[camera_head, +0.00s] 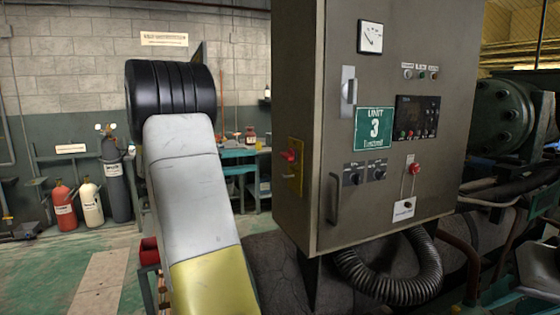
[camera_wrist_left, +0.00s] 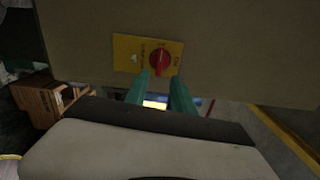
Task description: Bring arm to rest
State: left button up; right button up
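A red rotary switch (camera_head: 289,156) on a yellow plate (camera_head: 296,178) is on the left side of the grey control cabinet (camera_head: 340,215). The wrist view shows the red knob (camera_wrist_left: 159,60) and its yellow plate (camera_wrist_left: 125,52) close up. My left gripper (camera_wrist_left: 162,76) has two green fingers spread with a gap between them. Their tips are just below the knob in that picture; I cannot tell whether they touch it. In the head view my left arm (camera_head: 190,190) shows, but not its gripper. My right gripper is in neither view.
Gas cylinders (camera_head: 117,180) stand by the wall at left. A blue-green bench (camera_head: 240,165) is behind my arm. A ribbed hose (camera_head: 400,290) hangs under the cabinet, and machinery (camera_head: 500,115) fills the right. Green floor is open at lower left.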

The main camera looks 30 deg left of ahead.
dwell(0.4)
pick_arm(q)
jog(key=s+d+f+m+g+y, duration=0.1)
jog(key=s+d+f+m+g, duration=0.2)
jog(key=d+m, duration=0.65)
jog(key=s+d+m+g, duration=0.3)
jog(key=d+m+g, duration=0.3)
jog(key=d, duration=0.6)
jog(key=s+d+f+m+y, duration=0.2)
jog(key=s+m, duration=0.2)
jog(key=m, duration=0.6)
jog(key=s+d+f+m+t+y, duration=0.1)
jog(key=s+d+f+m+y, duration=0.1)
jog(key=m, duration=0.8)
jog(key=s+d+f+m+y, duration=0.2)
jog(key=s+m, duration=0.4)
jog(key=m, duration=0.4)
jog(key=shift+s+d+f+y, duration=0.2)
jog(key=shift+f+y, duration=0.4)
jog(key=shift+y, duration=0.6)
